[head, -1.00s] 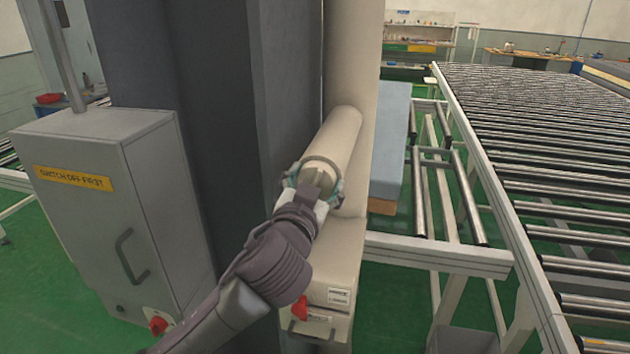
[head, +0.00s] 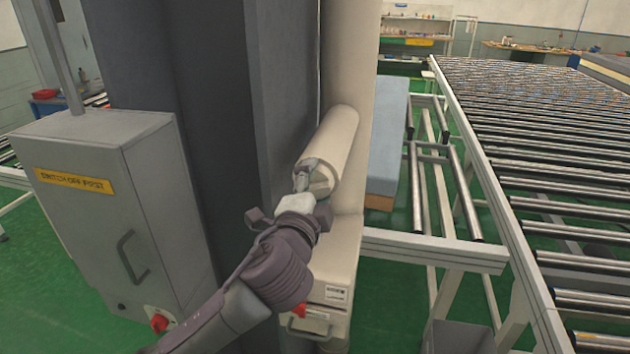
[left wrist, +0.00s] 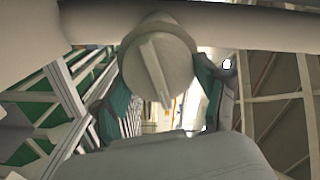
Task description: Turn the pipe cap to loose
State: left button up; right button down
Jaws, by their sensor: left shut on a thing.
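The pipe cap (head: 322,176) closes the near end of a cream pipe (head: 338,135) that sticks out toward me. In the left wrist view the cap (left wrist: 158,62) is round and grey-beige, with a straight raised ridge across its face, slightly tilted from upright. My left gripper (head: 304,180) is at the cap, its fingers shut on it from opposite sides. Teal finger pads flank the cap in the left wrist view. The head view hides part of the cap behind the gripper. My right gripper is in neither view.
A grey cabinet (head: 95,150) with a yellow label and handle stands at the left. A dark column (head: 210,110) rises close beside the pipe.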

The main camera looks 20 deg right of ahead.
pick_arm(q)
jog(key=shift+f+m+p, duration=0.1)
jog(key=shift+m+p, duration=0.35)
jog(key=shift+m, duration=1.25)
jog(key=o, duration=1.2)
jog(key=shift+c, duration=0.2)
jog(key=v, duration=1.2)
